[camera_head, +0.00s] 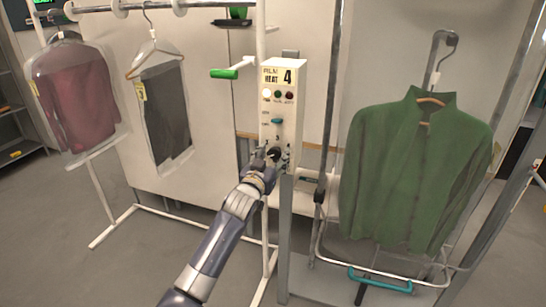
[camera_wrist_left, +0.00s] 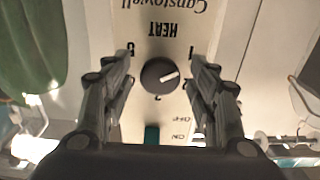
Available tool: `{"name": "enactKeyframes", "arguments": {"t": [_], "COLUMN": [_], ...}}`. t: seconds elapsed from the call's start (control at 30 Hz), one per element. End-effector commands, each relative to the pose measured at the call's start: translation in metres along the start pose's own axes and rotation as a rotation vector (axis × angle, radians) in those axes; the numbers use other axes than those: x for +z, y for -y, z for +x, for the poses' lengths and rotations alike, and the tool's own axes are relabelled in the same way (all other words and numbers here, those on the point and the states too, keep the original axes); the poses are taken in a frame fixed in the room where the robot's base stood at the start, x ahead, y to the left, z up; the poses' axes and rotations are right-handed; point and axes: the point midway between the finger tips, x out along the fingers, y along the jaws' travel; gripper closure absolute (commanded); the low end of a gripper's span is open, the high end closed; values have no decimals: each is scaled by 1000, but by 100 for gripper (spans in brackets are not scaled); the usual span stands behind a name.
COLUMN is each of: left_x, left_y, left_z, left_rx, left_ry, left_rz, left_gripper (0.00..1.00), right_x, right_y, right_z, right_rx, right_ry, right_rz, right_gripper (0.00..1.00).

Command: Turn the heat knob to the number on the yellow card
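The heat knob (camera_wrist_left: 160,76) is a round dark dial with a white pointer mark. In the left wrist view, which shows the panel upside down, the mark points to the right, roughly between the 1 and the 2; the exact setting is hard to tell. The yellow card (camera_head: 288,77) at the top of the cream control box (camera_head: 292,120) reads 4. My left gripper (camera_wrist_left: 165,72) is open, with one finger on each side of the knob and visible gaps between. In the head view my left gripper (camera_head: 271,158) partly covers the knob. My right gripper is not in view.
A teal switch (camera_head: 277,122) and small lamps sit above the knob on the box. Bagged maroon (camera_head: 77,100) and dark (camera_head: 165,110) garments hang at left. A green-handled lever (camera_head: 224,73) juts out left of the box.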

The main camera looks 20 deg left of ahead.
Motion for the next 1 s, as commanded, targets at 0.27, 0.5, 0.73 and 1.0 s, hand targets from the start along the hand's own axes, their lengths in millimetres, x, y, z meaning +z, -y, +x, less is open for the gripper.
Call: {"name": "enactKeyframes", "arguments": {"t": [0.27, 0.5, 0.73, 1.0], "left_x": [0, 0, 0, 0], "left_y": [0, 0, 0, 0], "left_z": [0, 0, 0, 0], "left_rx": [0, 0, -1, 0], "left_ry": [0, 1, 2, 2], "left_rz": [0, 21, 127, 357], "left_gripper": [90, 91, 91, 91], "right_x": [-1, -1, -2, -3], "right_y": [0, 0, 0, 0], "right_z": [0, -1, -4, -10], "right_rx": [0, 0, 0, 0], "right_ry": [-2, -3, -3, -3], "right_rz": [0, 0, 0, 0], "right_gripper": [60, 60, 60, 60]}}
